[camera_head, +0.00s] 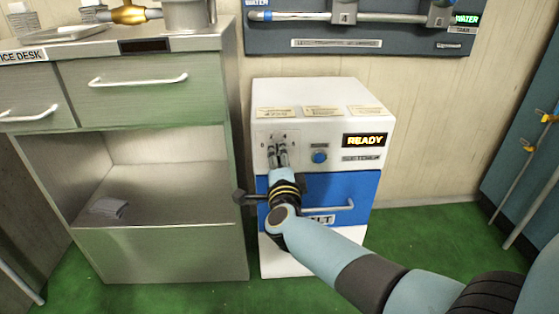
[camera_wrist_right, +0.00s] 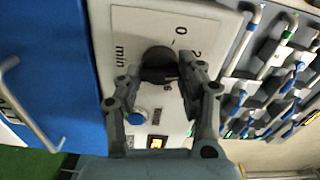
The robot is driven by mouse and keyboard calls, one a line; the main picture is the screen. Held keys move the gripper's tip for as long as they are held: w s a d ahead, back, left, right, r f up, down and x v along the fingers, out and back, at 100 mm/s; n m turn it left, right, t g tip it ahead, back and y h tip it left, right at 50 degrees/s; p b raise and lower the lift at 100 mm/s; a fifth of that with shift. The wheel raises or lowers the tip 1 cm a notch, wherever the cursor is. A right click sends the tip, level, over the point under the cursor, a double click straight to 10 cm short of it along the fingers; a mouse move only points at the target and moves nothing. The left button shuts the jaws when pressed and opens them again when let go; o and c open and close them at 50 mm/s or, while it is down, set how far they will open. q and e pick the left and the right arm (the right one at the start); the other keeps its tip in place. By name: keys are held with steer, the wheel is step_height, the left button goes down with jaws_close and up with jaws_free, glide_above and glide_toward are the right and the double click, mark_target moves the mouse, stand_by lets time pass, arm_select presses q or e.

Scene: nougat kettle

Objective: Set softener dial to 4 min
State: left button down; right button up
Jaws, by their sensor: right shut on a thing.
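The softener (camera_head: 325,95) is a white cabinet with a blue drawer front, standing on the floor in the head view. Its dial (camera_wrist_right: 156,62) is a black round knob on a white plate marked "0", "2" and "min" in the wrist view. My right gripper (camera_head: 277,153) reaches the dial plate from the front; in the wrist view its fingers (camera_wrist_right: 160,76) are on both sides of the knob, shut on it. Some scale marks are hidden by a finger, and I cannot read where the dial points. The lit display (camera_head: 366,140) reads "READY". My left gripper is not in view.
A blue button (camera_head: 319,157) sits right of the dial. The blue drawer's handle (camera_head: 332,211) is below. A grey desk (camera_head: 170,255) stands close on the left, and a piped wall panel (camera_head: 300,28) hangs above. Green floor is free at the right.

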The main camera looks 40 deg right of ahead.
steer(key=m+b, duration=0.1)
steer(key=m, duration=0.2)
steer(key=shift+f+m, duration=0.15)
steer(key=shift+m, duration=0.15)
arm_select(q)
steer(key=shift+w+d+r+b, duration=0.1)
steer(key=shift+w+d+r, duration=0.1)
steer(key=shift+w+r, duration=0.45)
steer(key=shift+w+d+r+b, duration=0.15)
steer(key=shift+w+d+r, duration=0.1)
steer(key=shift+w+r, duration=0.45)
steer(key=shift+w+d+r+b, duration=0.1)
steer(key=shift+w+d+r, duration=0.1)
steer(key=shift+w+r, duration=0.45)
arm_select(e)
steer(key=shift+m, duration=1.4)
steer(key=o, duration=1.2)
steer(key=shift+c, duration=0.2)
steer(key=v, duration=1.2)
steer(key=shift+s, duration=0.1)
